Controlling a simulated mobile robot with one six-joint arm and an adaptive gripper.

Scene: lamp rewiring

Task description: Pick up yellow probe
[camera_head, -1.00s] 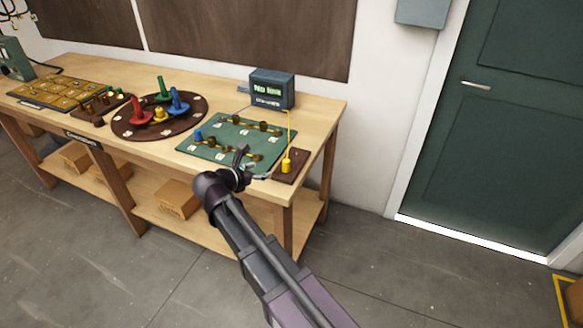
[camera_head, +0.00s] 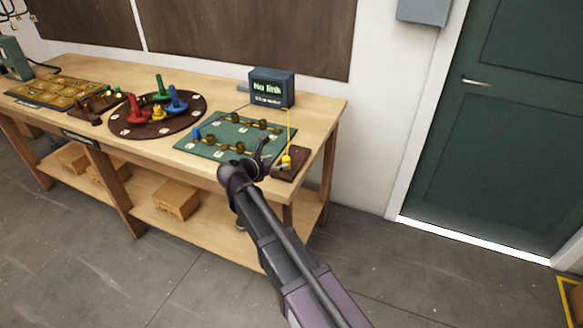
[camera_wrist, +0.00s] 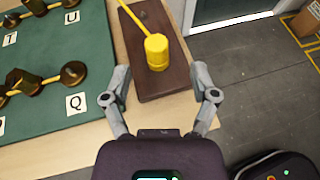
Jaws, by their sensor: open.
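The yellow probe (camera_head: 286,161) stands on a small dark brown block (camera_head: 295,172) at the right front corner of the workbench. A thin yellow lead runs up from it toward the meter. In the wrist view the probe (camera_wrist: 157,52) lies ahead of and between my fingers, on the brown block (camera_wrist: 178,83). My gripper (camera_wrist: 160,88) is open and empty, its two grey fingers spread to either side short of the probe. In the head view my gripper (camera_head: 272,158) is just left of the probe.
A green board (camera_head: 215,150) with brass posts and letter labels lies left of the probe. The meter (camera_head: 271,88) reading "No link" stands behind. A round brown board (camera_head: 125,125) with coloured pegs is farther left. Floor is free right of the bench (camera_head: 325,115).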

